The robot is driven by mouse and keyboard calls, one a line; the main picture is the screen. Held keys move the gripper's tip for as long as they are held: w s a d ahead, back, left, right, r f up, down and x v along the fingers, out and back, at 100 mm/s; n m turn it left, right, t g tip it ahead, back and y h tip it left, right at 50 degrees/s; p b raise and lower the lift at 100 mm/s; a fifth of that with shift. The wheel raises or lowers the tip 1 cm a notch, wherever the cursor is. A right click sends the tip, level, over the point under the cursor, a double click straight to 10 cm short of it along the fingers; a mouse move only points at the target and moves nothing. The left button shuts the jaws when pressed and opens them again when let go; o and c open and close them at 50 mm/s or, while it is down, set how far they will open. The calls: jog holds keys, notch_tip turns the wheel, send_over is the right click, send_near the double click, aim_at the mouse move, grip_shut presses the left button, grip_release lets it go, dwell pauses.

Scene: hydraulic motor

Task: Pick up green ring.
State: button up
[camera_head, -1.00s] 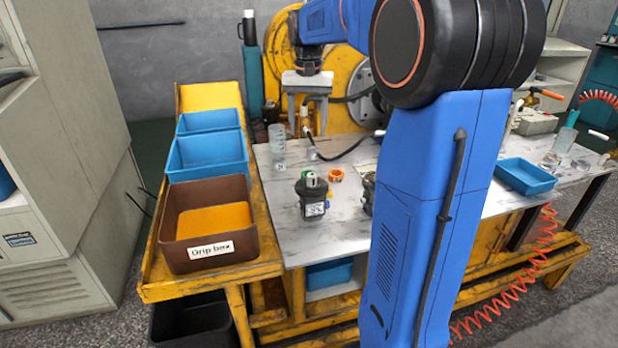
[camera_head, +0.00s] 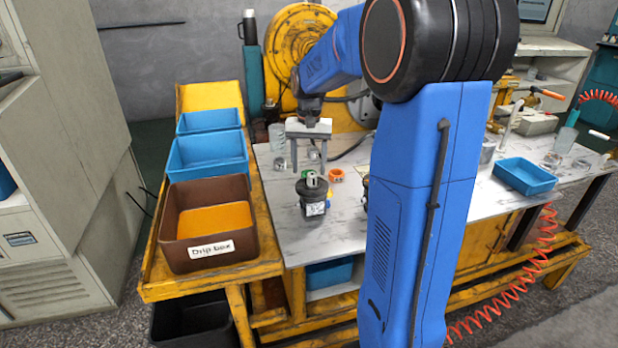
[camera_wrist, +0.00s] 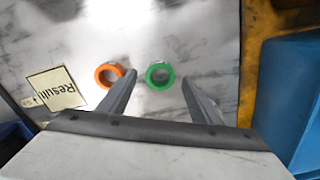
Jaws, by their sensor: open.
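The green ring (camera_wrist: 160,75) lies on the marble-patterned table in the wrist view, in line with the gap between my fingers and beyond their tips. In the head view a bit of the green ring (camera_head: 307,173) shows behind the black motor part (camera_head: 312,200), which hides much of it. My gripper (camera_wrist: 158,82) is open and empty, with its fingers pointing at the table. In the head view my gripper (camera_head: 308,165) hangs above the table, behind the motor part. An orange ring (camera_wrist: 109,75) lies left of the green ring in the wrist view, close to the left finger.
The orange ring also shows in the head view (camera_head: 336,175). A "Result" card (camera_wrist: 56,90) lies on the table. A brown drip box (camera_head: 208,222) and blue bins (camera_head: 207,153) stand at the left. A blue tray (camera_head: 525,176) is at the right.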

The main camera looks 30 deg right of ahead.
jog(key=shift+f, duration=1)
jog(key=c, duration=1.1)
jog(key=shift+r, duration=0.1)
